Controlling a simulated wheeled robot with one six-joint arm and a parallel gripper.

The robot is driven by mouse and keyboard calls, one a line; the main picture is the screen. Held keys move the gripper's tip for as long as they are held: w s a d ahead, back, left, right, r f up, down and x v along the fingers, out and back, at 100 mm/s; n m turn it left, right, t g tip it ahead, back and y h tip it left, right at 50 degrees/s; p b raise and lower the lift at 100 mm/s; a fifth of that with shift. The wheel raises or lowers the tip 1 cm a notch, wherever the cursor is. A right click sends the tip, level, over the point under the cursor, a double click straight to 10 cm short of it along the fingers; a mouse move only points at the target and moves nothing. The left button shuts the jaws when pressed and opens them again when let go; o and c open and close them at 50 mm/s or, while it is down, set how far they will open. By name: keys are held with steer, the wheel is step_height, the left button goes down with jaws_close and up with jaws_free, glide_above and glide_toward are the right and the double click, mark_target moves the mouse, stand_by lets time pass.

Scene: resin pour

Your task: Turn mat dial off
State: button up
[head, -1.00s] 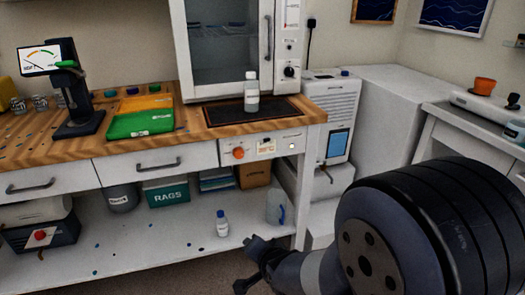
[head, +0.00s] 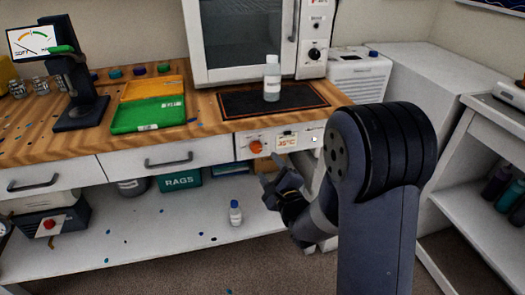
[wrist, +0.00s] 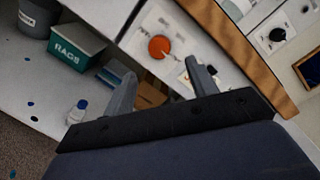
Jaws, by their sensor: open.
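The mat dial is an orange knob (head: 256,147) on the white front panel under the bench edge; in the wrist view the orange knob (wrist: 159,47) lies beyond and between my fingertips. Beside it is a small display (head: 287,140) reading about 35 °C. The dark heating mat (head: 240,101) lies on the bench above, with a white-capped bottle (head: 272,78) standing on it. My gripper (head: 277,172) is open and empty, below and to the right of the knob, apart from it. In the wrist view my gripper (wrist: 160,75) shows two spread fingers.
A white cabinet (head: 245,75) with a glass door stands behind the mat. The shelf below holds a RAGS box (head: 180,180) and a small bottle (head: 235,213). A drawer (head: 165,159) is left of the panel. Open floor lies in front.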

mark_target(257, 150)
steer(key=x, duration=0.8)
steer(key=shift+c, duration=0.3)
steer(key=c, duration=0.9)
